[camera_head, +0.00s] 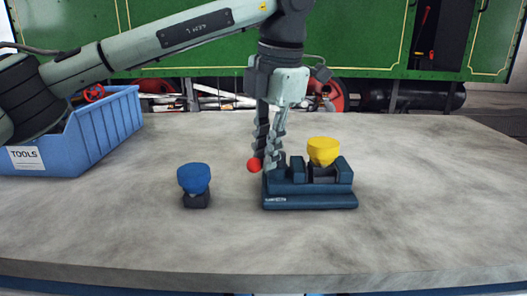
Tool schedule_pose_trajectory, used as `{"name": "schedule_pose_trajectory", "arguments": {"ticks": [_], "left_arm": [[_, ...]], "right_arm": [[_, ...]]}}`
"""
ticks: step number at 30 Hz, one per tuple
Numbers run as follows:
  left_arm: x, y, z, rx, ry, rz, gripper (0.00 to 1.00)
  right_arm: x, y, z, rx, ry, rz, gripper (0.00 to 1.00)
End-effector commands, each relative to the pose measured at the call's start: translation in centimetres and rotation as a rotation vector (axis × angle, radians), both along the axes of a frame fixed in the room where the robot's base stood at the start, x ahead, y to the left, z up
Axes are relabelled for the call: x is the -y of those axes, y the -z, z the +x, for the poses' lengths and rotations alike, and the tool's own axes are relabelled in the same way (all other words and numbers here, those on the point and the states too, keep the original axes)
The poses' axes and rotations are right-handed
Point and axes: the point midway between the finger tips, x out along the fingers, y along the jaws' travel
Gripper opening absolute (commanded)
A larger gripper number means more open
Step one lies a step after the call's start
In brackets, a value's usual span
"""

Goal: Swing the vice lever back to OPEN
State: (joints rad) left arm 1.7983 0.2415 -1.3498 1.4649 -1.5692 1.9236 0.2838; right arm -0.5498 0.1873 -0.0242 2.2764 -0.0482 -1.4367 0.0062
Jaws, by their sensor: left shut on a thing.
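The dark blue vice (309,187) stands on the grey workbench, right of the picture's middle. A yellow knobbed part (323,150) sits upright between its jaws. The vice lever's red ball (254,165) shows at the vice's left end. My left gripper (268,163) points straight down at that end, its fingers close together just beside the red ball. It is shut on the lever, most of which the fingers hide. The lever's exact angle and any OPEN mark cannot be made out. My right gripper is not in view.
A blue-topped part (194,182) with a dark base stands left of the vice. A blue TOOLS bin (84,132) stands at the far left under my left arm. The bench (420,220) is clear at the right and front. The green tram (420,45) is behind.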

Motion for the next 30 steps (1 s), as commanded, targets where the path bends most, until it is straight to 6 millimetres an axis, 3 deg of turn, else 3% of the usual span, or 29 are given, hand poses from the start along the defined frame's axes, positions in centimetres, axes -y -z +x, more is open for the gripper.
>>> {"name": "schedule_pose_trajectory", "arguments": {"ticks": [12,29,30], "left_arm": [[0.39,-0.08,-0.38,0.001,-0.2,0.002,0.0],[0.46,-0.05,-0.47,-0.001,-0.229,0.003,0.0],[0.47,-0.05,-0.48,-0.001,-0.229,0.003,0.17]], "right_arm": [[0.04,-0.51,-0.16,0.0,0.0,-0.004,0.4],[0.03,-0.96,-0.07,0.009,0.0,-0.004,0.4],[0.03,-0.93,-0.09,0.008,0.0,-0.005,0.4]]}}
